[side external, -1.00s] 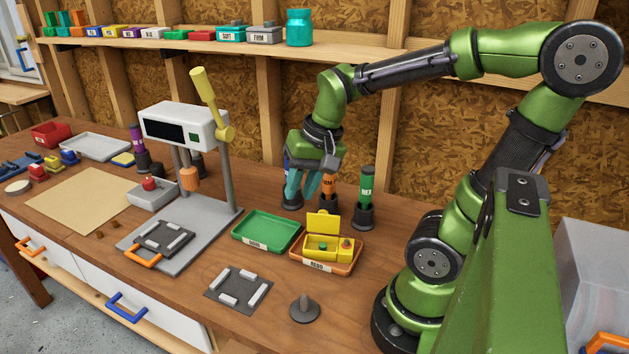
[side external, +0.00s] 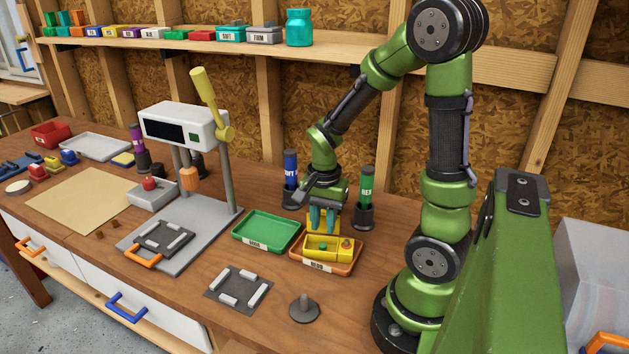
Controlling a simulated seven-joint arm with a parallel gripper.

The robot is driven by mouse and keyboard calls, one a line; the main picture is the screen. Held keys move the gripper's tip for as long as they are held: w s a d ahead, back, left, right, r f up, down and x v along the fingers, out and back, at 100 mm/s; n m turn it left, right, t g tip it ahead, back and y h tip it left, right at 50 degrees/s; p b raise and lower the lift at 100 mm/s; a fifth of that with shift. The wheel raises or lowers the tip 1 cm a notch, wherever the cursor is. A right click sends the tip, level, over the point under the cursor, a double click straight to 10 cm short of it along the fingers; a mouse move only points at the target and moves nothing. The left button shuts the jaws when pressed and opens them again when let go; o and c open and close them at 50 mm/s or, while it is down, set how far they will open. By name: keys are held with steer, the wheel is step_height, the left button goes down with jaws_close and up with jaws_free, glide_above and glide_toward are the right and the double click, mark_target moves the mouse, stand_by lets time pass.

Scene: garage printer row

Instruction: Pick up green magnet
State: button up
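A small green round piece (side external: 322,246), likely the green magnet, sits in an open yellow box (side external: 327,254). The box's lid stands raised at the back. The box lies in an orange tray (side external: 322,268) with a white label. My gripper (side external: 323,230) points down just above the back of the box, in front of the raised lid and slightly above the green piece. Its two teal fingers look apart with nothing between them. The fingers and wrist hide most of the lid.
An empty green tray (side external: 266,231) is left of the orange tray. A blue tube (side external: 291,172) and a green tube (side external: 366,185) stand in dark holders behind. A white-headed press (side external: 181,124) stands further left. A dark plate (side external: 238,289) and a grey knob (side external: 304,308) lie in front.

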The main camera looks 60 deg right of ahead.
mark_target(323, 244)
steer(key=shift+d+f, duration=0.15)
steer(key=shift+f, duration=2.9)
steer(key=shift+c, duration=0.2)
jaws_close()
